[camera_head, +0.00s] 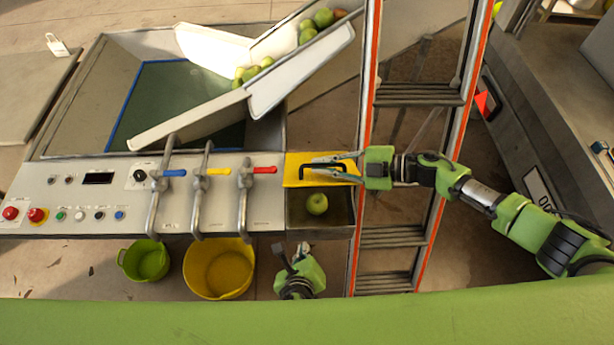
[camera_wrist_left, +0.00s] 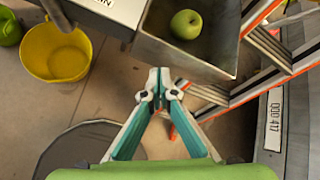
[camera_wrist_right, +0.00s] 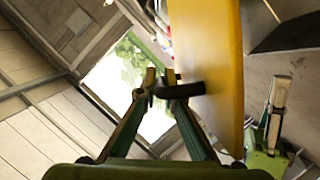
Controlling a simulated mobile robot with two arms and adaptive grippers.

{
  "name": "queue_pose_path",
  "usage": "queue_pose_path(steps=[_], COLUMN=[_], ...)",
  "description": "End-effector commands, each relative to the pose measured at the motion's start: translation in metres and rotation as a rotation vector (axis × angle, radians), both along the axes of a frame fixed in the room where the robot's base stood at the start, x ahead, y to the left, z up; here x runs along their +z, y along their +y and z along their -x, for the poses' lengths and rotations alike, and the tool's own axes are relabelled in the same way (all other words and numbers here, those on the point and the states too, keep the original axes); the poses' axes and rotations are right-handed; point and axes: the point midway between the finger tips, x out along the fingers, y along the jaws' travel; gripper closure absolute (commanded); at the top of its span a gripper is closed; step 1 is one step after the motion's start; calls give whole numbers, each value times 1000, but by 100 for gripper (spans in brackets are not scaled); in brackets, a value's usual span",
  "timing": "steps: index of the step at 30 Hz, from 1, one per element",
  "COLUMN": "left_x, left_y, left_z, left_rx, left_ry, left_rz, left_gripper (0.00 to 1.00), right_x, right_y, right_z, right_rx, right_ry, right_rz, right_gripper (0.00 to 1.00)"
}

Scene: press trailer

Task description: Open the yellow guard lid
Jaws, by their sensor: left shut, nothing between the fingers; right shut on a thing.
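The yellow guard lid (camera_head: 293,171) stands over the back part of a metal bin (camera_head: 322,228) at the panel's right end. Its exact tilt is hard to tell. The bin's front is uncovered and shows a green apple (camera_head: 317,204). My right gripper (camera_head: 322,167) is shut on the lid's black handle (camera_wrist_right: 185,90). The lid (camera_wrist_right: 228,70) shows as a tall yellow slab right of the fingers in the right wrist view. My left gripper (camera_head: 290,253) is shut and empty, in front of and below the bin, apart from it. In its wrist view the fingertips (camera_wrist_left: 158,80) meet.
Three levers (camera_head: 205,190) and several buttons line the panel left of the lid. A yellow tub (camera_head: 218,268) and a green bucket (camera_head: 145,260) stand on the floor. An orange-edged ladder (camera_head: 405,237) stands close on the right. A chute (camera_head: 300,70) with apples is behind.

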Motion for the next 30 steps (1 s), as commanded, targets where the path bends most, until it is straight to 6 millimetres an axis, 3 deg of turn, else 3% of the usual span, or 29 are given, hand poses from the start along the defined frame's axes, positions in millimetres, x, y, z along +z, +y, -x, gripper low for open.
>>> queue_pose_path(steps=[1,6,9,12,17,30], left_x=[34,127,164,185,192,162], left_y=[-9,-17,-16,-14,-12,-14], left_z=[-10,-29,-33,-35,-45,-112], left_rx=[-61,-194,-226,-240,-248,-248], left_ry=[-69,-245,-306,-339,-357,-357], left_rz=[-68,-303,-400,-459,-494,-490], left_gripper=[100,100,100,100,100,100], right_x=[0,0,0,0,0,0], right_y=[-1,-1,-1,-1,-1,-1], right_z=[-1,-1,-1,-1,-1,-1], right_rx=[-4,-4,-4,-4,-4,-4], right_ry=[-1,-1,-1,-1,-1,-1], right_rz=[2,2,2,2,2,2], right_gripper=[100,100,100,100,100,100])
